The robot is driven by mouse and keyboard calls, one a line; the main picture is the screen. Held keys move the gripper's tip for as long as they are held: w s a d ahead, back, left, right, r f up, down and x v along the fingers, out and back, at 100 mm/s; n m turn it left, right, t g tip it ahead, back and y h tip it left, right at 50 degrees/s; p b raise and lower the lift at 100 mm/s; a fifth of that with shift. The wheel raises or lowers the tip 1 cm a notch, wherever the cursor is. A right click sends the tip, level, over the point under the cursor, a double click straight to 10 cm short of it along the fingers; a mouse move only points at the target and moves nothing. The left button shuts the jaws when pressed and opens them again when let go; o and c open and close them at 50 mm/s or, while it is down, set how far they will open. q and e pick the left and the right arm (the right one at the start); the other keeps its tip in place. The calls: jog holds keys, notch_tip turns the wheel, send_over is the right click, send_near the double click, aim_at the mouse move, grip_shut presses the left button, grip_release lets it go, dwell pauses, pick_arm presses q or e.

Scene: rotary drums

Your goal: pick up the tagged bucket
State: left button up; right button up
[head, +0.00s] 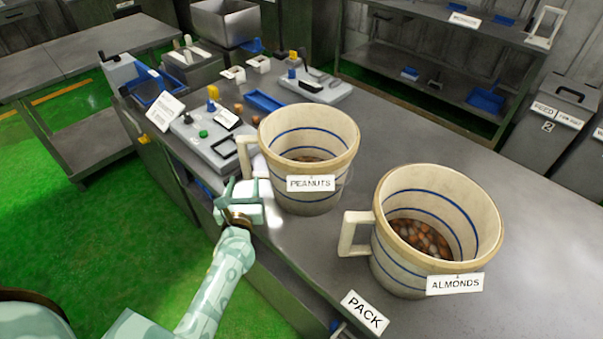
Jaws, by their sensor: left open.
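Two cream buckets with blue stripes stand upright on the grey counter. The one tagged PEANUTS (330,133) is near the middle and holds a low layer of brown contents. The one tagged ALMONDS (405,265) is to its right and nearer, with brown and pale nuts inside. Each has a square handle on its left side. My left gripper (246,190) is open at the counter's left edge, just below the PEANUTS bucket's handle (243,158). I cannot tell whether it touches the handle or the bucket. My right gripper is not in view.
A grey control panel (205,139) with buttons and a lever sits behind the PEANUTS bucket, near a blue tray (263,100). A PACK sign (364,313) marks the counter's front edge. Bare counter (375,150) lies between and behind the buckets.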

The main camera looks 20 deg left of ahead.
aim_at(247, 177)
pick_arm(q)
jog(key=b+x, duration=0.1)
jog(key=x, duration=0.1)
jog(key=b+x, duration=0.1)
jog(key=x, duration=0.1)
jog(key=shift+w+d+f, duration=0.1)
jog(key=shift+f, duration=0.3)
jog(key=shift+w, duration=0.45)
jog(key=shift+r, duration=0.1)
jog(key=shift+s, duration=0.1)
jog(key=shift+c, duration=0.3)
grip_shut()
jog(key=shift+r, duration=0.1)
